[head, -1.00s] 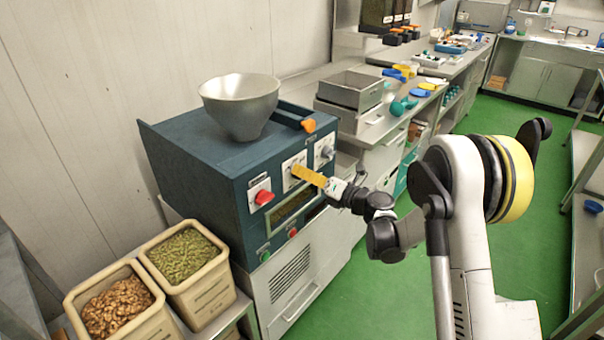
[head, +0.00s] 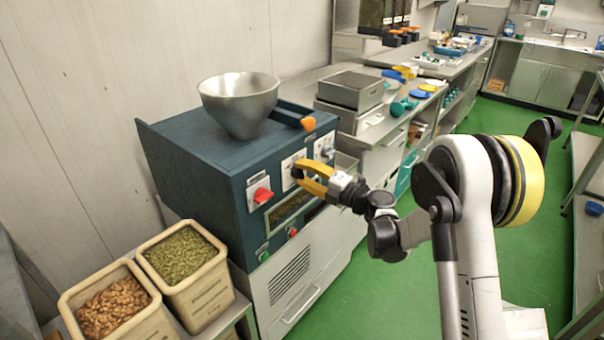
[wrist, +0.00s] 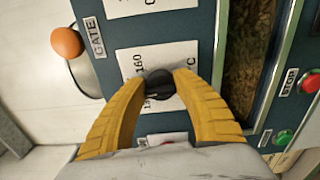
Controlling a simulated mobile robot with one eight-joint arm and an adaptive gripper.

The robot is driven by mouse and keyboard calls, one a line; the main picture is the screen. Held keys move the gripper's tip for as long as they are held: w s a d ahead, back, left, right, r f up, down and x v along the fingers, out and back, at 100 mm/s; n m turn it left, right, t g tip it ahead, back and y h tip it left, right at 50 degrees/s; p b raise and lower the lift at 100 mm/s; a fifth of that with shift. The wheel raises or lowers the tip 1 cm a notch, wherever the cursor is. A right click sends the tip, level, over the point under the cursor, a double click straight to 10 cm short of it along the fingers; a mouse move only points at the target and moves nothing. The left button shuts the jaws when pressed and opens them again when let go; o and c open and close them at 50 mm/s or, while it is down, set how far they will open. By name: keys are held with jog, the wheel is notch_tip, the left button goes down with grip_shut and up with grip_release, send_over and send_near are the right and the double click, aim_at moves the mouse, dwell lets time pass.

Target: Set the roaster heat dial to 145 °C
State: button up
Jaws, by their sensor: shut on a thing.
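The roaster (head: 215,165) is a dark blue cabinet with a row of dials on its front. The heat dial is a dark round knob (wrist: 160,85) on a white plate (wrist: 135,62) marked with numbers, 160 and °C among them. My gripper (head: 299,172) is at the middle plate, its yellow fingers shut on the knob from both sides. In the wrist view my gripper (wrist: 160,82) hides part of the scale, and I cannot read where the dial points.
A red knob (head: 262,195) sits left of the dial, and an orange gate handle (wrist: 66,42) is near the top. Green (wrist: 283,137) and red (wrist: 311,83) buttons lie below a window. A metal hopper (head: 240,105) stands on top. Bins of walnuts (head: 113,308) and green nuts (head: 182,256) stand at left.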

jog(key=shift+m, duration=0.4)
jog(key=o, duration=1.2)
jog(key=v, duration=1.2)
